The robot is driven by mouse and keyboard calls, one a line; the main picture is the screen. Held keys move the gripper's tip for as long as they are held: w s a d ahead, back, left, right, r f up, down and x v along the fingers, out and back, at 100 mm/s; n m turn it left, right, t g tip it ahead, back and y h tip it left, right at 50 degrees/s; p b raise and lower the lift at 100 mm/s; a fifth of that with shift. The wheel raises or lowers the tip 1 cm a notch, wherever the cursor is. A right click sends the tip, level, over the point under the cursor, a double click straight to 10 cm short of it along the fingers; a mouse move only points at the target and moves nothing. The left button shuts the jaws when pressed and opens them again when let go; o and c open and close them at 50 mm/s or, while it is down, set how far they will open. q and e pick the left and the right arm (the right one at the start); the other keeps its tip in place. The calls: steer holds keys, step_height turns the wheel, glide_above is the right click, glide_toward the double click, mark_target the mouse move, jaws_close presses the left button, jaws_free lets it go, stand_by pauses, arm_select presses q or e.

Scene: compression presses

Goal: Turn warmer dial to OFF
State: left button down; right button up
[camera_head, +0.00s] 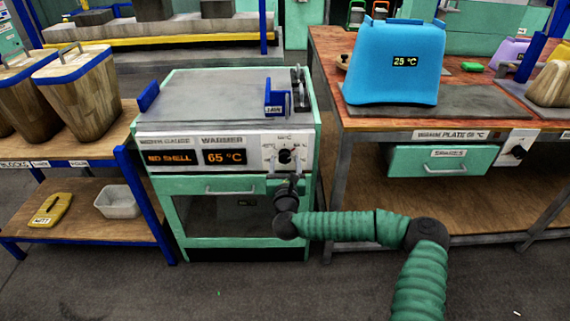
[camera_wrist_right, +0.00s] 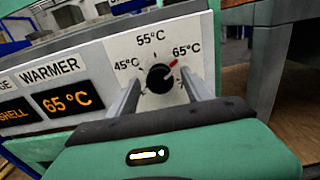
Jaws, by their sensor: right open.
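The warmer (camera_head: 225,150) is a green cabinet with a grey top and a white front panel. Its display (camera_head: 226,157) reads 65 °C and also shows in the right wrist view (camera_wrist_right: 67,99). The black warmer dial (camera_head: 285,156) is at the panel's right end. In the right wrist view the dial (camera_wrist_right: 159,79) has its red pointer towards 65°C; 45°C and 55°C marks are visible, but no OFF mark is readable. My right gripper (camera_wrist_right: 161,84) is open, its fingers on either side of the dial. Contact cannot be told. My left gripper is not in view.
A second display (camera_head: 168,158) reads NO SHELL. A blue block (camera_head: 395,65) stands on the plate bench to the right, which has its own dial (camera_head: 517,152). A shelf (camera_head: 105,150) with wooden blocks stands at left. Grey floor is clear in front.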

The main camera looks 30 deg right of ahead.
jaws_close()
stand_by(0.3)
